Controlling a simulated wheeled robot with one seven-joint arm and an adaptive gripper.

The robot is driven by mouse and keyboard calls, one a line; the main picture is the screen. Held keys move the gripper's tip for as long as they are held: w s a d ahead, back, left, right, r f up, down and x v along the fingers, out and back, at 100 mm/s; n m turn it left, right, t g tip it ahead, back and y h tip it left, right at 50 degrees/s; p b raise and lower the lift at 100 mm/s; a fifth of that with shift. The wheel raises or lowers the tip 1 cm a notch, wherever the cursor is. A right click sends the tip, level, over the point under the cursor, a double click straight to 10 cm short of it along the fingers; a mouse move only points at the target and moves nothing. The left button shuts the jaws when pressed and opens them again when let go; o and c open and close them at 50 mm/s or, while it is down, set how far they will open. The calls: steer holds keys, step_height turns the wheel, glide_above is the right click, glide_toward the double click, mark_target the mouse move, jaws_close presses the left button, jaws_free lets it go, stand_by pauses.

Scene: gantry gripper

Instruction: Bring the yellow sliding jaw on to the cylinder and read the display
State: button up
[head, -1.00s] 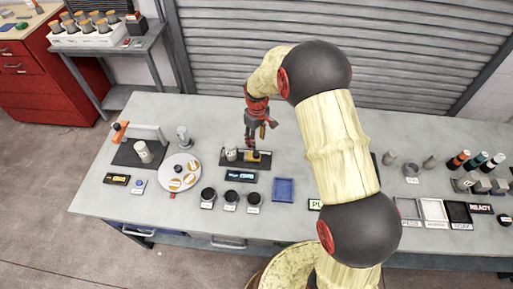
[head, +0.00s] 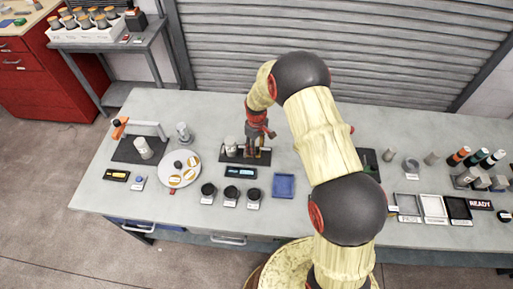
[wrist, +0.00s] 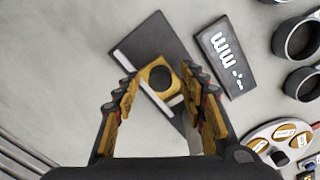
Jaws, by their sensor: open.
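The yellow sliding jaw (wrist: 158,76), with a round black top, sits on the dark plate (wrist: 150,38) with its pale rail. My gripper (wrist: 159,73) is open, with a finger on either side of the jaw in the wrist view; I cannot tell whether they touch it. In the head view my gripper (head: 257,153) stands low over the plate's right part and hides most of the jaw. The pale cylinder (head: 231,144) stands upright on the plate, left of the gripper. The display (head: 240,172) lies in front; in the wrist view (wrist: 228,56) it shows "mm", with its digits unclear.
A round white dial plate (head: 178,180) with orange-and-white labels lies to the left. Bare tabletop lies behind the plate. My arm crosses the table to the right.

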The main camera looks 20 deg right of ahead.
steer(key=shift+c, duration=0.6)
jaws_close()
